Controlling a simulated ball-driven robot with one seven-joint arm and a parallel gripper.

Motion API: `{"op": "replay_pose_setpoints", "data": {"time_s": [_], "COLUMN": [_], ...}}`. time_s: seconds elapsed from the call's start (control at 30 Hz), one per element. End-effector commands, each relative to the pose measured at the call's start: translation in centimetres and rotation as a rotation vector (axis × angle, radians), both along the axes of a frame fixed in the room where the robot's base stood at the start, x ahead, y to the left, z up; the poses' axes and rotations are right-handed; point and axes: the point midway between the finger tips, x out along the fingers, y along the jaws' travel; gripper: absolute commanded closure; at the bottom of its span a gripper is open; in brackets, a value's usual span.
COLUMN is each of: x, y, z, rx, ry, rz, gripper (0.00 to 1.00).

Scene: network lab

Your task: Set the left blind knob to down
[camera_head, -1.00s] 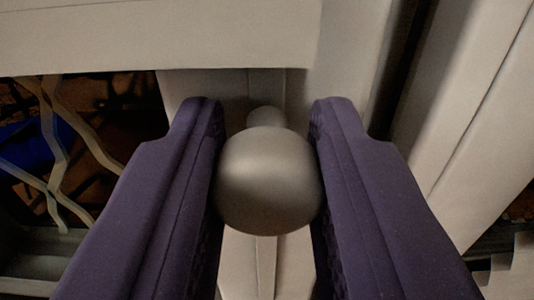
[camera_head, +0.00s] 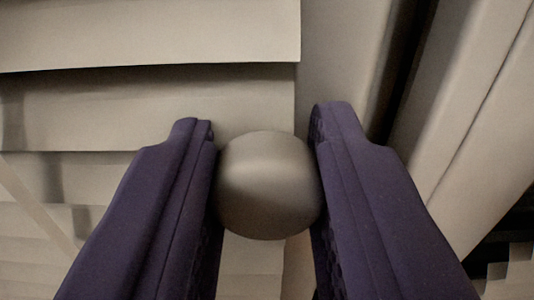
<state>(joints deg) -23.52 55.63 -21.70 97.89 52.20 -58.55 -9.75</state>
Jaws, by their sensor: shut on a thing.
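A round, smooth, grey-beige knob (camera_head: 267,186) sits in the middle of the camera view. My gripper (camera_head: 265,180) has one purple finger on each side of it and is shut on it. The pale blind slats (camera_head: 150,35) fill the upper left and continue down the left side behind the fingers. The knob hides its own stem and whatever it is mounted on. I cannot tell from this view alone whether it is the left one.
A pale upright frame (camera_head: 470,110) runs slanted along the right side, with a dark gap (camera_head: 402,70) beside it. A pale stepped edge (camera_head: 510,275) shows at the lower right against black.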

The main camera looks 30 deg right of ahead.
Motion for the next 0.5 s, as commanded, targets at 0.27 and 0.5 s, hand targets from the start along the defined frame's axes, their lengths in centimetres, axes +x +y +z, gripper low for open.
{"op": "replay_pose_setpoints", "data": {"time_s": [0.27, 0.5], "x": [-0.16, -0.34], "y": [0.01, 0.17], "z": [-0.55, -0.37], "rx": [0.002, 0.002], "ry": [0.012, 0.010], "rz": [0.000, 0.000], "gripper": [0.47, 0.47]}}
